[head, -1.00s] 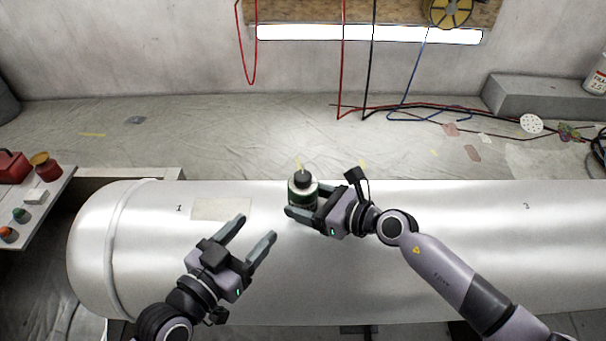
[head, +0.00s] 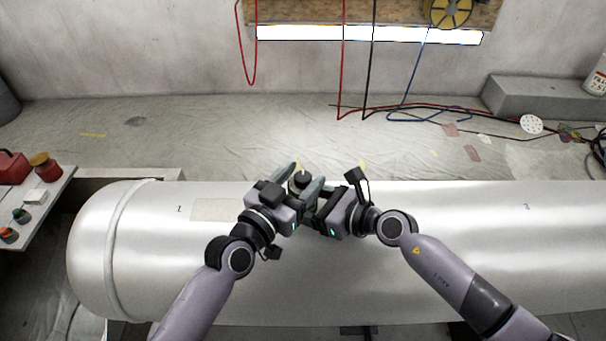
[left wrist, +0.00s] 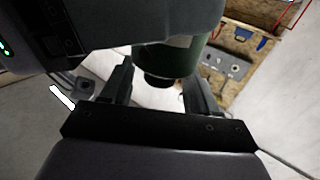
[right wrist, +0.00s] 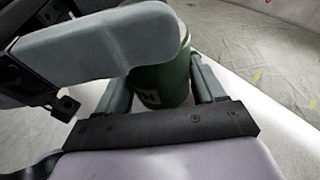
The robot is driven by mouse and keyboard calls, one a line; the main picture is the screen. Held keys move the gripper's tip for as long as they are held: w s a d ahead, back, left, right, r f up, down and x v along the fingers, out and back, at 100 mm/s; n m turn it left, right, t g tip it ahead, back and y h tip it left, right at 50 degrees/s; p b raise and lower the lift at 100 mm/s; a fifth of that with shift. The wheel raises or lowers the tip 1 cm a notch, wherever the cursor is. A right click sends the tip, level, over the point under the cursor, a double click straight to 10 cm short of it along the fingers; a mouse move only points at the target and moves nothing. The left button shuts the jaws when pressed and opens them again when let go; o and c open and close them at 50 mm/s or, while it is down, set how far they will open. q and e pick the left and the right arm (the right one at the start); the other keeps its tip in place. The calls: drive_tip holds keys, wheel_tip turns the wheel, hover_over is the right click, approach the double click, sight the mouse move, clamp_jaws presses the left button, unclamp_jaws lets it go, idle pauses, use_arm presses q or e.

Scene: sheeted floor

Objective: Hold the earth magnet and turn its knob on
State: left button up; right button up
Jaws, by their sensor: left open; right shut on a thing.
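The earth magnet is a green cylinder with a black knob (head: 301,179) on top, on the silver tank (head: 440,240). In the right wrist view its green body (right wrist: 168,82) sits between the fingers of my right gripper (head: 322,203), which is shut on it. My left gripper (head: 304,177) is open, its fingers on either side of the knob in the head view. In the left wrist view the knob (left wrist: 158,81) and green body (left wrist: 178,56) show between its fingers. Contact with the knob cannot be told. The left gripper hides most of the body in the head view.
Cables (head: 420,108) hang and lie along the back wall. The tank's top is clear to the right of my arms.

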use_arm(q)
drive_tip(key=shift+w+d, duration=0.35)
drive_tip(key=shift+w, duration=0.1)
drive_tip(key=c, duration=1)
drive_tip(key=shift+o, duration=0.2)
